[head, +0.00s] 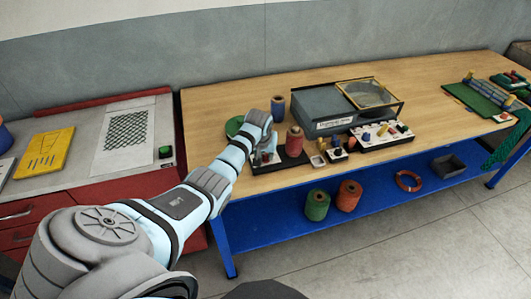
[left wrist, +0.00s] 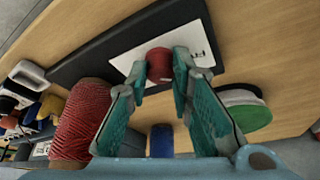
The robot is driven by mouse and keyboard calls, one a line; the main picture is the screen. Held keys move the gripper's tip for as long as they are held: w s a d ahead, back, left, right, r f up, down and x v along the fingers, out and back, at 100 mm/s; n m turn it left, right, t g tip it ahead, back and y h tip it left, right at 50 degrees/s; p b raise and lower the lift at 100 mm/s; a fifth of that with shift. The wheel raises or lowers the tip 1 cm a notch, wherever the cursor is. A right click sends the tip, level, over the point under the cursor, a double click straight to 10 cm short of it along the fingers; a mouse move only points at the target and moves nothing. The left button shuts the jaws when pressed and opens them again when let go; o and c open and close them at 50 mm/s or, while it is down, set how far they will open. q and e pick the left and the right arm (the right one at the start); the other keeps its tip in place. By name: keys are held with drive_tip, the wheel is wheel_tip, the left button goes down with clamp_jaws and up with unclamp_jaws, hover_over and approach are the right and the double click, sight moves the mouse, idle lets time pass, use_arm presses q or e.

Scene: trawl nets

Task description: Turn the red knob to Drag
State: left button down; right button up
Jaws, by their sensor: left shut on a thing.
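The red knob (left wrist: 159,65) sits on a white label plate (left wrist: 203,38) on a black base (left wrist: 88,62) in the left wrist view. My left gripper (left wrist: 160,74) has its two teal fingers on either side of the knob and is shut on it. In the head view my left gripper (head: 264,156) is low over the left end of the black base (head: 294,162) and hides most of the knob. Small dark marks show on the plate, but I cannot read them or tell which one the knob points to. My right gripper is not in view.
A green spool (head: 233,126) and a blue spool (head: 278,106) are behind. A grey box (head: 322,105) and a knob panel (head: 385,140) stand to the right. The bench's right middle is clear.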

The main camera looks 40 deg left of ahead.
use_arm(q)
drive_tip(key=shift+s+a+m+h+p, duration=0.15)
drive_tip(key=shift+m+h+p, duration=0.35)
drive_tip(key=shift+m, duration=0.7)
drive_tip(key=shift+a+m+h, duration=0.1)
drive_tip(key=shift+m+h, duration=0.2)
drive_tip(key=shift+m, duration=0.6)
drive_tip(key=shift+f+m, duration=0.1)
drive_tip(key=shift+m, duration=0.4)
drive_tip(key=m+b, duration=0.1)
drive_tip(key=m+h+b, duration=0.1)
drive_tip(key=m+b, duration=0.1)
drive_tip(key=shift+a+f+h, duration=0.1)
drive_tip(key=shift+a+h, duration=0.1)
drive_tip(key=shift+h, duration=0.1)
drive_tip(key=shift+m+h+b, duration=0.4)
drive_tip(key=shift+m+b, duration=0.8)
drive_tip(key=shift+m, duration=0.1)
drive_tip(key=shift+r, duration=0.2)
drive_tip(key=c, duration=1.4)
unclamp_jaws()
